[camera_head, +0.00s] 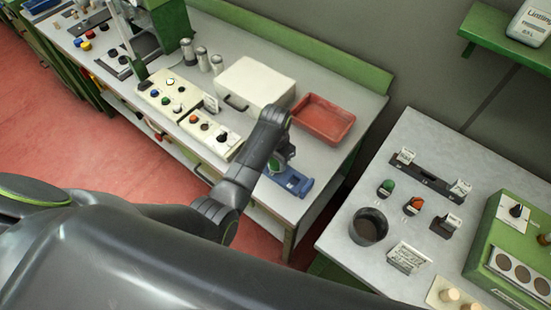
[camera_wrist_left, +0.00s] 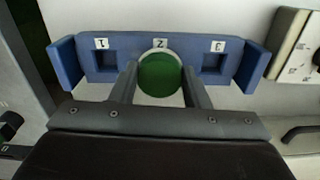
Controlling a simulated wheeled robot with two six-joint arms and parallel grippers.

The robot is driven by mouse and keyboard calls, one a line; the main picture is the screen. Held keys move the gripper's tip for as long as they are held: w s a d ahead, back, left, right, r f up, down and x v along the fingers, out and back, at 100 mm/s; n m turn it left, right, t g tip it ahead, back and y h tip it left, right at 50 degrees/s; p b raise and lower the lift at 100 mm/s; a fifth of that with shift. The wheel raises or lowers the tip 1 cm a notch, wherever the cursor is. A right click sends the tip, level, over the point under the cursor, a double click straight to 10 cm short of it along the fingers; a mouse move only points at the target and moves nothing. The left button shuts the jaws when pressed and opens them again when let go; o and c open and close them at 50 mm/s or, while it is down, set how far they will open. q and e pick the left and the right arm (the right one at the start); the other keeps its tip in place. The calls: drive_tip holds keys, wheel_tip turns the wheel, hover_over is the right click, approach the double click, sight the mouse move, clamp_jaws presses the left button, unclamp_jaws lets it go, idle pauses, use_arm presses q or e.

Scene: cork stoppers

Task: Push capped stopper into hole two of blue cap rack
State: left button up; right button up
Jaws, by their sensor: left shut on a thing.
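The blue cap rack (camera_wrist_left: 90,68) spans the top of the left wrist view, with labels 1, 2 and 3. It also shows on the left bench in the head view (camera_head: 300,184), partly behind my left arm. Square holes one (camera_wrist_left: 104,61) and three (camera_wrist_left: 213,62) are empty. The stopper's round green cap (camera_wrist_left: 159,76) lies in front of the middle place, below label 2, and covers that hole. My left gripper (camera_wrist_left: 158,84) is shut on the capped stopper, one finger on each side. Whether the stopper's lower end is inside hole two is hidden. My right gripper is not in view.
On the left bench, a white box (camera_head: 254,84), a red tray (camera_head: 325,118) and a cream panel with knobs (camera_head: 214,131) stand near my left arm. The right table holds a dark cup (camera_head: 368,227), a black rack (camera_head: 428,178) and several stoppers.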

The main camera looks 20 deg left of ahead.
use_arm(q)
drive_tip(key=shift+f, duration=0.2)
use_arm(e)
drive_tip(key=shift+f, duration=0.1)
use_arm(q)
drive_tip(key=o, duration=1)
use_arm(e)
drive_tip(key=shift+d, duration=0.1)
